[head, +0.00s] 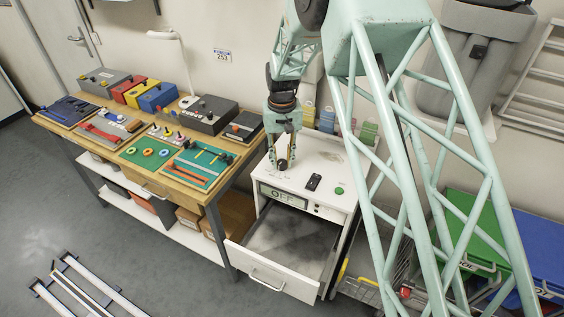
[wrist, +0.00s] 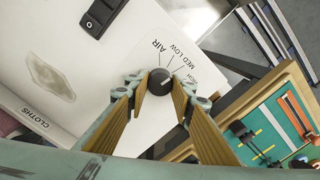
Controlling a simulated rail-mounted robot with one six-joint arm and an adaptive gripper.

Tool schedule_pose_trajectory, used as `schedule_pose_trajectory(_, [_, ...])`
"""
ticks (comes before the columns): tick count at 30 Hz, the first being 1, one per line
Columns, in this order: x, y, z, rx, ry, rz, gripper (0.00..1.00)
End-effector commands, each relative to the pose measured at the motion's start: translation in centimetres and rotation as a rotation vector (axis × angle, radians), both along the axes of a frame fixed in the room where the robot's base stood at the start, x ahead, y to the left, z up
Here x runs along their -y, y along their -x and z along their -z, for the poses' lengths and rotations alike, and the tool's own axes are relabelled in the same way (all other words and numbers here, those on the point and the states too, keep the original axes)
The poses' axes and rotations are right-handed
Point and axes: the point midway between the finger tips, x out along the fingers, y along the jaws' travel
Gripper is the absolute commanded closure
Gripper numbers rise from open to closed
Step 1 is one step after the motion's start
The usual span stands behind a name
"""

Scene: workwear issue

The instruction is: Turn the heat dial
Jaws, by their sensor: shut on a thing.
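The heat dial (wrist: 160,82) is a round black knob on the white top of a cabinet (head: 325,165). In the wrist view the printed labels AIR, LOW, MED and HIGH fan out around its far side. A pale mark shows on the knob; I cannot tell for sure which label it points to. My gripper (wrist: 158,97) points down over the cabinet top, its two tan-padded fingers closed on the sides of the dial. In the head view my gripper (head: 282,164) largely hides the dial. The cabinet's front display (head: 283,197) reads OFF.
A black rocker switch (head: 314,182) and a green button (head: 339,190) sit right of the dial. The cabinet's drawer (head: 268,281) stands open and looks empty. A wooden workbench (head: 136,178) with tool trays is at left. Colored stacks stand behind; green and blue bins are at right.

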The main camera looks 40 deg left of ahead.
Motion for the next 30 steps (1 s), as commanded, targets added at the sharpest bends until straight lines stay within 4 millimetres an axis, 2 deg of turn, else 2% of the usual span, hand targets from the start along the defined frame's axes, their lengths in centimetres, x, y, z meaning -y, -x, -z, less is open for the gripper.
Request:
schedule_pose_trajectory(18, [0.03, 0.03, 0.06, -0.001, 0.001, 0.475, 0.88])
schedule_pose_trajectory(30, [0.03, 0.01, 0.02, -0.001, 0.001, 0.625, 0.88])
